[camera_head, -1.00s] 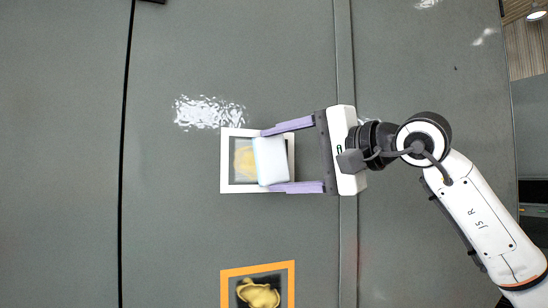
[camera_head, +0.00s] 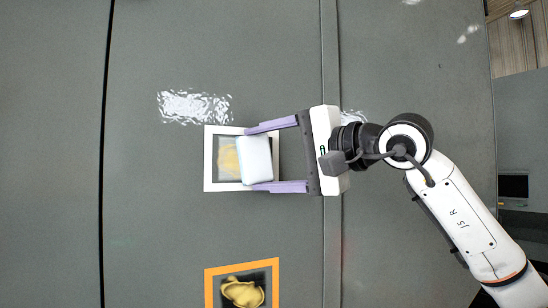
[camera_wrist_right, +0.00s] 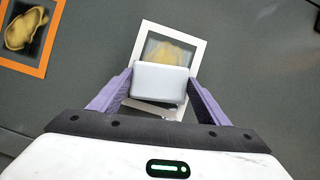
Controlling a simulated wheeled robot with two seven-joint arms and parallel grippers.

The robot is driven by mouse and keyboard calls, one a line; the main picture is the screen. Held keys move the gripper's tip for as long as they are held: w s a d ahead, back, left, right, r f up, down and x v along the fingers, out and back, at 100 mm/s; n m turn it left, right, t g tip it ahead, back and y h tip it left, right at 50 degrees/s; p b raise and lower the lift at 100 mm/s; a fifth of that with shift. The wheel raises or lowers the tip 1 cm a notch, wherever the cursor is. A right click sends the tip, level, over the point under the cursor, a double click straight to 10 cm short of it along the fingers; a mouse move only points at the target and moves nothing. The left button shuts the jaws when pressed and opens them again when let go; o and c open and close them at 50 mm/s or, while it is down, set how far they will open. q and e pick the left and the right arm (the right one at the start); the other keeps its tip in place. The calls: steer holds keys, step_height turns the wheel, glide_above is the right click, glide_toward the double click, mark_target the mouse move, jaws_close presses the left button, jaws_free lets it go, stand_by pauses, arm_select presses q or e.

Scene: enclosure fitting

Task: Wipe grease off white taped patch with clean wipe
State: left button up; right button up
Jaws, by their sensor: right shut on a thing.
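The white taped patch (camera_head: 208,172) is a white square frame on the grey panel. Inside it is a pale yellow grease smear (camera_head: 228,157), partly covered by the wipe. The wipe (camera_head: 256,158) is a white, rounded block over the right part of the patch. My right gripper (camera_head: 252,158) is shut on the wipe, with one purple finger at each end. In the right wrist view the wipe (camera_wrist_right: 160,82) sits between the fingers, and the smear (camera_wrist_right: 168,52) shows beyond it. I cannot tell whether the wipe touches the panel. My left gripper is not in view.
An orange taped patch (camera_head: 209,290) with a thicker yellow-brown smear (camera_head: 243,292) lies below the white one. Panel seams (camera_head: 105,150) run vertically on both sides. The panel left of the white patch is clear.

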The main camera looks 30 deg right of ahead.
steer(key=shift+a, duration=1.7)
steer(key=shift+s+a, duration=0.1)
steer(key=shift+a, duration=1.6)
steer(key=shift+s, duration=0.6)
steer(key=shift+s+d+b, duration=0.15)
steer(key=shift+s+b, duration=0.85)
steer(key=shift+s, duration=1.45)
steer(key=shift+s+b, duration=0.35)
steer(key=shift+s, duration=1.1)
